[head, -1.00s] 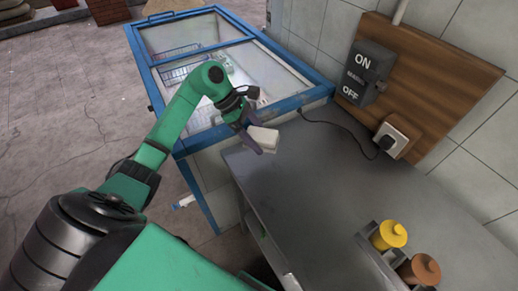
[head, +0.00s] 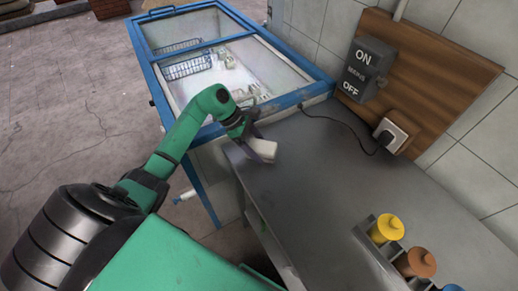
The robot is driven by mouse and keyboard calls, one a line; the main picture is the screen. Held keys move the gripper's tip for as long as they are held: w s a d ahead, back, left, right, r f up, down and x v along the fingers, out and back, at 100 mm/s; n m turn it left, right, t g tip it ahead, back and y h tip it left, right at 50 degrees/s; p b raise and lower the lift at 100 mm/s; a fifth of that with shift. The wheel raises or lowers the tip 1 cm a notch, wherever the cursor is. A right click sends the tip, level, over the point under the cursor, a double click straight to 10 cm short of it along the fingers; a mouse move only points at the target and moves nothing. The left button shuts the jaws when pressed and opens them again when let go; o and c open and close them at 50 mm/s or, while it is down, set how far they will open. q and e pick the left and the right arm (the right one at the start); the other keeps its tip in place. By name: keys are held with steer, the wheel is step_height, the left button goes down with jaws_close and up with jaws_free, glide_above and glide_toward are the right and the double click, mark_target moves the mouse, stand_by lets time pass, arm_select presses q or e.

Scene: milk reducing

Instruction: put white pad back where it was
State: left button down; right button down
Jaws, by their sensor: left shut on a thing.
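The white pad (head: 264,149) is a small pale block at the far left corner of the grey counter (head: 320,185). My left gripper (head: 256,144) is shut on it. The pad is tilted and low over the counter; I cannot tell whether it touches the surface. My right gripper is not in view.
A blue-framed chest freezer (head: 318,92) with wire baskets (head: 187,68) stands behind the counter. A power switch (head: 361,70) and a plug socket (head: 391,136) are on a wooden board. Yellow (head: 388,227) and brown (head: 418,262) containers stand at right. The counter's middle is clear.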

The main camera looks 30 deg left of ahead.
arm_select(q)
steer(key=shift+s+f+b, duration=0.2)
steer(key=shift+f+b, duration=0.1)
steer(key=shift+f, duration=0.1)
